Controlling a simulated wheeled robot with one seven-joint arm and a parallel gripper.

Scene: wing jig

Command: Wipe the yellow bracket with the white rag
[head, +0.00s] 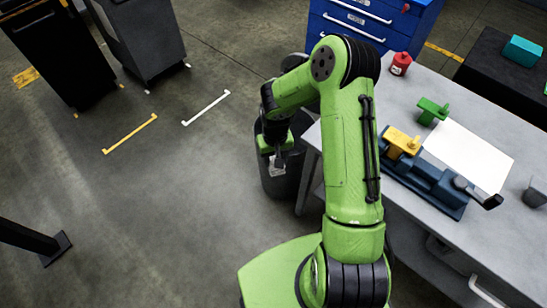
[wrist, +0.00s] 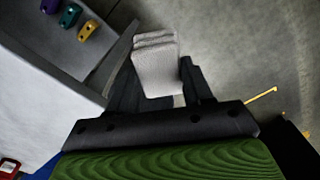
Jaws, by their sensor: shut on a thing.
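The yellow bracket (head: 403,140) sits at the left end of a dark blue vise-like fixture (head: 425,180) on the grey table, in the head view. My gripper (head: 277,163) hangs left of the table, well apart from the bracket, above or beside a dark round bin (head: 284,183). In the wrist view, my gripper (wrist: 160,98) is shut on the white rag (wrist: 156,62), which looks folded and sticks out past the dark fingers. In the head view only a small pale bit of the rag (head: 277,170) shows.
A green bracket (head: 432,110), a white sheet (head: 468,156), a red bottle (head: 401,64) and a grey cup (head: 536,192) are on the table (head: 490,240). A blue drawer cabinet (head: 375,22) stands behind. Small coloured pieces (wrist: 70,15) show in the wrist view.

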